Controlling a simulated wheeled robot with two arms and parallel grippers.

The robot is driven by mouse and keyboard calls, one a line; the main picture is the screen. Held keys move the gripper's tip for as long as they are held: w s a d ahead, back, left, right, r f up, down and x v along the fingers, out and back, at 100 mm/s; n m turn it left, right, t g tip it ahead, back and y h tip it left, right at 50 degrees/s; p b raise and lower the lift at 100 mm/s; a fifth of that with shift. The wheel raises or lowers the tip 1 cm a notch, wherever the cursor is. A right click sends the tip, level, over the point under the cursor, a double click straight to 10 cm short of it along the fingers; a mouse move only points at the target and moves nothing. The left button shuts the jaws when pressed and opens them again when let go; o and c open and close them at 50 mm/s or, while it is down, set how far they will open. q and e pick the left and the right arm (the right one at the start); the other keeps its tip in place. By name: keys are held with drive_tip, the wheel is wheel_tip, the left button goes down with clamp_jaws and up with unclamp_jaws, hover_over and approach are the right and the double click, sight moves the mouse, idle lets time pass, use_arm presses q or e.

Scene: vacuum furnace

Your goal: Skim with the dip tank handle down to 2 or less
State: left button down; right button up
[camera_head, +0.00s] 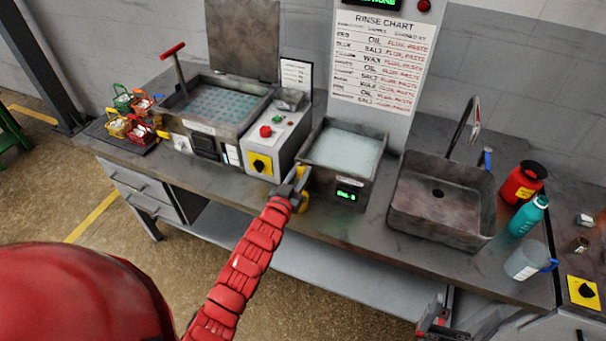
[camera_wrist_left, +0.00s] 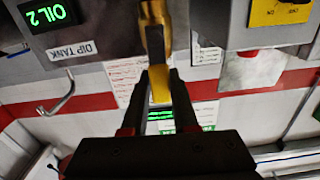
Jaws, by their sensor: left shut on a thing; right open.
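The dip tank (camera_head: 378,178) is a grey open-topped basin of pale liquid on the bench, with a green display (camera_head: 347,195) on its front. In the left wrist view the display (camera_wrist_left: 48,14) reads OIL 2, above a DIP TANK label (camera_wrist_left: 73,48). A yellow handle (camera_head: 303,202) is at the tank's left front; it also shows in the left wrist view (camera_wrist_left: 160,85). My left gripper (camera_head: 297,184) is shut on this handle, its fingers (camera_wrist_left: 160,80) on either side. My right gripper (camera_head: 438,322) is open, low before the bench, partly cut off by the frame.
Left of the tank is a control box (camera_head: 277,140) with a yellow switch, then a larger basin (camera_head: 227,105) with a raised lid. A sink (camera_head: 440,205) is to the right, then a red container (camera_head: 523,183) and bottles. Small coloured baskets (camera_head: 117,127) stand far left.

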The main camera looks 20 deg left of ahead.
use_arm(q)
drive_tip(key=shift+a+f+n, duration=0.1)
drive_tip(key=shift+a+n, duration=0.1)
drive_tip(key=shift+n, duration=0.2)
drive_tip(key=c, duration=0.7)
unclamp_jaws()
drive_tip(key=s+b, duration=0.1)
drive_tip(key=s, duration=0.4)
drive_tip(key=s+b, duration=0.1)
drive_tip(key=s, duration=0.5)
drive_tip(key=s+b, duration=0.1)
drive_tip(key=s, duration=0.5)
drive_tip(key=shift+s+a, duration=0.25)
drive_tip(key=shift+a, duration=0.05)
